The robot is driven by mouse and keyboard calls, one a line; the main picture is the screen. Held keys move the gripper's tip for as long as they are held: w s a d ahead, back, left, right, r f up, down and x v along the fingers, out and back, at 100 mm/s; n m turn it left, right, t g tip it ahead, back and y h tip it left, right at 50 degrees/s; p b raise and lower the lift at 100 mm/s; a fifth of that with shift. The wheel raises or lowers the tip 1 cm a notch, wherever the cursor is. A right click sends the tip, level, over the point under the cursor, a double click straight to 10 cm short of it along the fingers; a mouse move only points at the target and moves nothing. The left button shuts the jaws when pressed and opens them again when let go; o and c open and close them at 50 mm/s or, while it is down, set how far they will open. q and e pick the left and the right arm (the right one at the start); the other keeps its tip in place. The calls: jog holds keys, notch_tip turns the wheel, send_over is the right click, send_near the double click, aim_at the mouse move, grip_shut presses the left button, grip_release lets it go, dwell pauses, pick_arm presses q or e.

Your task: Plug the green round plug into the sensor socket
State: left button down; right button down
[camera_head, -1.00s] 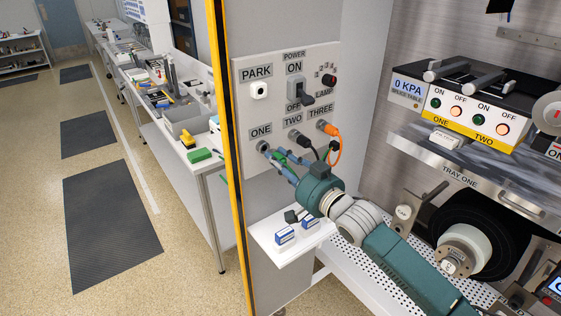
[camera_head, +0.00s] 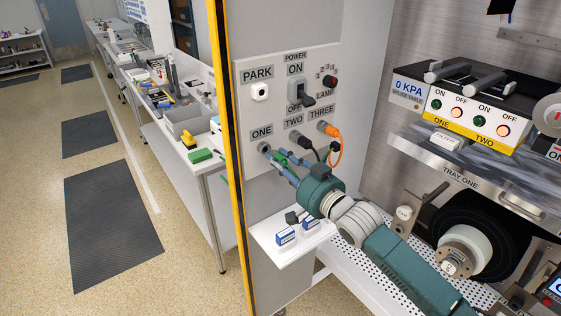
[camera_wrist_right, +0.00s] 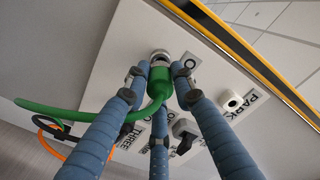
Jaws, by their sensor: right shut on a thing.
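The green round plug (camera_wrist_right: 160,80) shows between my right gripper's three blue fingers in the right wrist view, with its green cable (camera_wrist_right: 95,114) curving off to the left. My right gripper (camera_wrist_right: 159,88) is shut on this plug. The plug's front is at the grey round socket (camera_wrist_right: 160,56) under the label ONE; how deep it sits cannot be told. In the head view my right gripper (camera_head: 272,158) is at the same socket on the white panel (camera_head: 250,101), and a bit of green shows between the fingers. My left gripper is not in view.
Beside it, a black plug (camera_head: 306,141) sits under TWO and an orange plug (camera_head: 330,129) under THREE. Above are the PARK socket (camera_head: 260,91) and the power switch (camera_head: 297,91). A small white shelf (camera_head: 277,254) with blue-and-white boxes lies below my right arm.

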jog(key=shift+p, duration=0.35)
dwell(0.6)
jog(key=shift+b+x, duration=0.6)
jog(key=shift+x, duration=0.85)
jog(key=c, duration=1.4)
grip_release()
jog(key=v, duration=1.2)
